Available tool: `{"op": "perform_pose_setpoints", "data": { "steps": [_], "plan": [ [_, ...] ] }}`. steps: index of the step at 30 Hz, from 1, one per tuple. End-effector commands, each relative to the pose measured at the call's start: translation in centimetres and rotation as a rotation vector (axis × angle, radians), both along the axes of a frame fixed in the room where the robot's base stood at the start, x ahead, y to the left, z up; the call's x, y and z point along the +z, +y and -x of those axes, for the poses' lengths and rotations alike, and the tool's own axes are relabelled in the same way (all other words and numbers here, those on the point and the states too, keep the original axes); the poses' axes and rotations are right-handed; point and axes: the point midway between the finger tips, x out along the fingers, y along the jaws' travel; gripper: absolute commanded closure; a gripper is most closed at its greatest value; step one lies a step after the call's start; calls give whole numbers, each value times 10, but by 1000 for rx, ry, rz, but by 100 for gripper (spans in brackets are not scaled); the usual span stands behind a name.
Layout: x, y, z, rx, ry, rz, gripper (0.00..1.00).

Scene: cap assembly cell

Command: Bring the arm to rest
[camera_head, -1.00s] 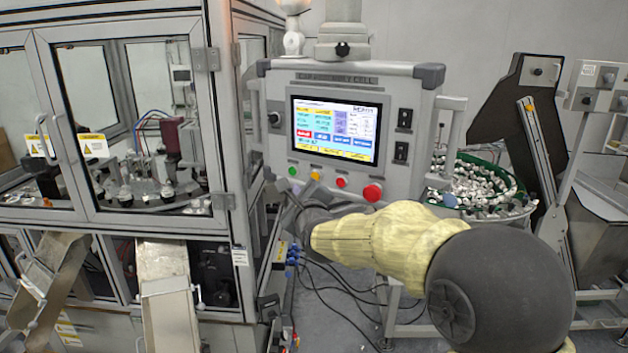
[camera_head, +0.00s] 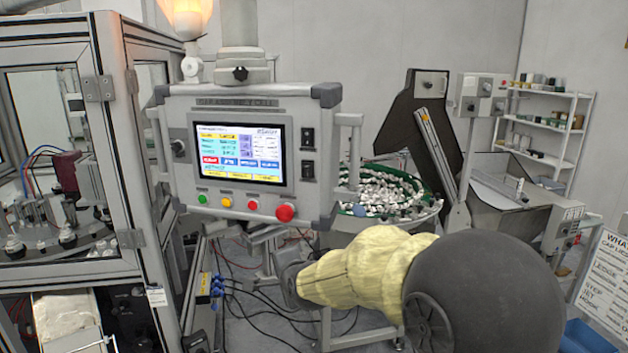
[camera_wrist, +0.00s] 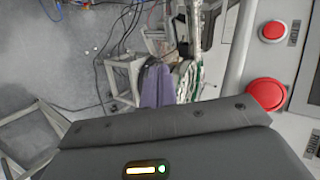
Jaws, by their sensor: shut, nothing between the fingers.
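My arm reaches in from the lower right in the head view, with a yellow sleeve ending at a grey wrist below the control panel (camera_head: 235,100). In the head view my gripper is hard to make out against the frame behind the wrist. In the wrist view my gripper (camera_wrist: 156,72) shows as purple-grey fingers beyond the dark wrist housing. The fingers are together and hold nothing. The panel's large red button (camera_wrist: 268,94) is close on the right in the wrist view, apart from the fingers. It also shows in the head view (camera_head: 285,213).
A bowl of small parts (camera_head: 390,192) stands behind the arm. A glazed machine enclosure (camera_head: 125,140) is on the left, with a chute (camera_head: 68,320). Cables lie on the floor below. A hopper (camera_head: 505,205), shelf (camera_head: 545,125) and sign (camera_head: 605,280) are on the right.

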Motion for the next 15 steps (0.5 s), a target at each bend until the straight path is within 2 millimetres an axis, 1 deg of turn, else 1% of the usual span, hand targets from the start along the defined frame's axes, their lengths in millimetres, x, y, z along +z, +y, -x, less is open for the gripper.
{"op": "perform_pose_setpoints", "data": {
  "steps": [1, 3, 5, 6, 8, 9, 11, 12, 14, 15],
  "plan": [
    [-13, -23, 9, 21, 21, 97, 100],
    [-31, -52, 24, 72, 53, 239, 100],
    [-46, -76, 40, 122, 89, 353, 100],
    [-55, -92, 51, 159, 114, 427, 100],
    [-69, -115, 69, 220, 153, 529, 100],
    [-78, -130, 83, 266, 181, 592, 100],
    [-91, -151, 104, 339, 226, 680, 100],
    [-98, -164, 119, 392, 256, 735, 100],
    [-110, -182, 144, 475, 304, 806, 100],
    [-117, -194, 160, 535, 334, 849, 100]
  ]
}}
